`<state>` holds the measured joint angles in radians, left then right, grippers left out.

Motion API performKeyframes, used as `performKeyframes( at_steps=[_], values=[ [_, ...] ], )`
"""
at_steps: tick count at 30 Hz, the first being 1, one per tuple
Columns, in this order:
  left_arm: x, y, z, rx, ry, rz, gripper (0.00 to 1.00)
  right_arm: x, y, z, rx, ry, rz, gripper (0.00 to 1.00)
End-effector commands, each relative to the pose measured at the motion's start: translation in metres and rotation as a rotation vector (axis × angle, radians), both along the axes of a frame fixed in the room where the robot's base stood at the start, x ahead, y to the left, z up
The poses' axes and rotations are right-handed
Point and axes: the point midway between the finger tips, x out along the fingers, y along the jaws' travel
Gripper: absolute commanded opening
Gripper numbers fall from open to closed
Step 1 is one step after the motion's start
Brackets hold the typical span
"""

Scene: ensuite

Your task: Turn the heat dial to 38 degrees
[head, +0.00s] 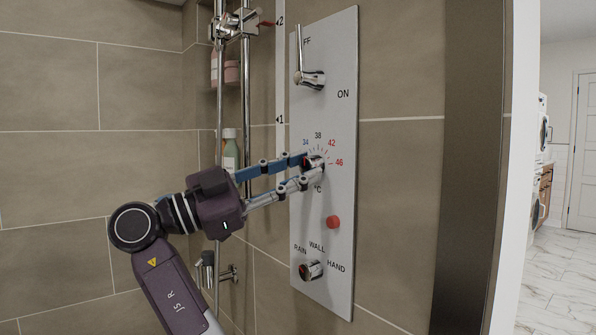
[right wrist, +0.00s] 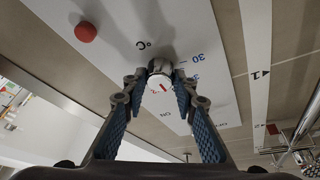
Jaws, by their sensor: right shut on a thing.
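The heat dial (head: 316,162) is a small chrome knob on the white shower panel (head: 342,215). Numbers 34, 38, 42 and 46 arc above and beside it in the head view. My right gripper (head: 307,170) reaches in from the left, its two fingers on either side of the knob, shut on it. My left gripper is out of view.
An on/off lever (head: 309,77) is above the dial. A red button (head: 333,222) and a rain/wall/hand selector (head: 312,270) are below. A shower rail (head: 246,95) and bottles (head: 230,150) stand left of the panel. A doorway opens at the far right.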

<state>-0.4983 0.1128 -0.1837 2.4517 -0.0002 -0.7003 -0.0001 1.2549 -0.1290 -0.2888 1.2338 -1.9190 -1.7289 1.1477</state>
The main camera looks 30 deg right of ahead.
Motion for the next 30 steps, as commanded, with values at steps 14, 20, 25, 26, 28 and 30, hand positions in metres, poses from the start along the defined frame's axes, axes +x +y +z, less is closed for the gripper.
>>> performKeyframes(
  at_steps=[14,20,25,26,28,30],
  values=[
    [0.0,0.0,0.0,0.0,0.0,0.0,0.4,0.0,0.0,-0.001,0.002,0.001,0.0,0.44],
    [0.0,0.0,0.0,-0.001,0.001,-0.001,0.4,0.0,0.0,-0.001,0.001,0.001,0.0,0.44],
    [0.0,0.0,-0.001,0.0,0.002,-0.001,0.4,0.003,0.013,-0.004,0.0,0.002,0.003,0.44],
    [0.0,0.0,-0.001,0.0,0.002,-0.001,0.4,0.004,0.017,-0.005,0.0,0.003,0.004,0.44],
    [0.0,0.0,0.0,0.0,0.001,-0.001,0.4,0.006,0.03,-0.009,0.001,0.002,0.004,0.44],
    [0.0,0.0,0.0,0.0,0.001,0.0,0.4,0.009,0.045,-0.014,-0.001,0.004,0.003,0.44]
  ],
)
